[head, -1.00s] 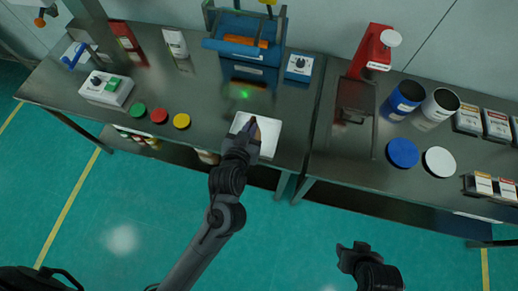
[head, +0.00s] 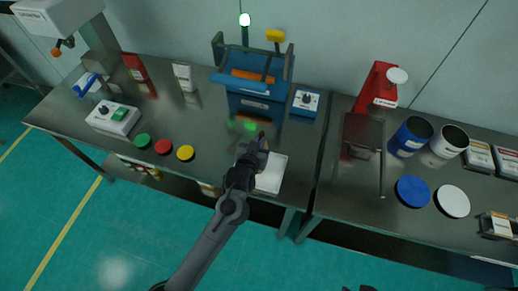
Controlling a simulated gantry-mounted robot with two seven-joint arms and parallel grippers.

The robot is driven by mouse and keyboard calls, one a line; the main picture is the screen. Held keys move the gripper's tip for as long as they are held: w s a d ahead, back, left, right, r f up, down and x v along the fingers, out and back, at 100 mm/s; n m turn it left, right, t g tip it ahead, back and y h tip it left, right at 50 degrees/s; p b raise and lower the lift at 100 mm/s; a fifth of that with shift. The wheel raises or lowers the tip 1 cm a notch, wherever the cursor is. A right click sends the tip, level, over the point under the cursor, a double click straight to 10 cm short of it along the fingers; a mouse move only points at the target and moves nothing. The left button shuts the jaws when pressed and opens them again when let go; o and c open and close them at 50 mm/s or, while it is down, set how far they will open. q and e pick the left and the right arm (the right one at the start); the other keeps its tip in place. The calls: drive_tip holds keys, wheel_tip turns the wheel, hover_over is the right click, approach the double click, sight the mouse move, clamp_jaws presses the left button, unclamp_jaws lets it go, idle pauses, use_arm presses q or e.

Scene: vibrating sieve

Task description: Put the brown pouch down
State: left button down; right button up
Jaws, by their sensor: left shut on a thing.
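My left gripper (head: 252,150) is over the dark left table, at the upper left edge of a white square tray (head: 271,174). It is shut on the brown pouch (head: 263,143), of which only a small brown part shows past the fingers. The gripper hides the rest of the pouch, and I cannot tell whether it touches the table. Only a dark sliver of my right gripper (head: 358,288) shows at the bottom edge, so its jaws cannot be made out.
A blue sieve machine (head: 253,84) stands behind the gripper, with a control box (head: 305,102) at its right. Green, red (head: 163,146) and yellow discs lie to the left. A red pouch (head: 134,67) and a white pouch (head: 183,77) stand at the back. Bare table lies left of the gripper.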

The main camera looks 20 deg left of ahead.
use_arm(q)
drive_tip(key=shift+f, duration=2.05)
drive_tip(key=c, duration=1.2)
unclamp_jaws()
drive_tip(key=shift+f, duration=0.1)
drive_tip(key=a+v, duration=0.1)
drive_tip(key=v, duration=1.1)
drive_tip(key=s+f+g, duration=0.1)
drive_tip(key=s, duration=0.2)
drive_tip(key=s+f+m+g+h, duration=0.1)
drive_tip(key=s+g, duration=0.1)
drive_tip(key=s, duration=0.2)
drive_tip(key=s+a+f+g+h, duration=0.1)
drive_tip(key=s+g, duration=0.1)
drive_tip(key=s, duration=0.1)
drive_tip(key=shift+s+m+p, duration=0.3)
drive_tip(key=shift+s+p, duration=0.05)
drive_tip(key=shift+p, duration=0.05)
drive_tip(key=shift+o, duration=1.3)
drive_tip(key=s+a+m+g, duration=0.1)
drive_tip(key=s+a+g, duration=0.2)
drive_tip(key=s, duration=0.8)
drive_tip(key=shift+g+y, duration=0.4)
drive_tip(key=shift+g, duration=0.6)
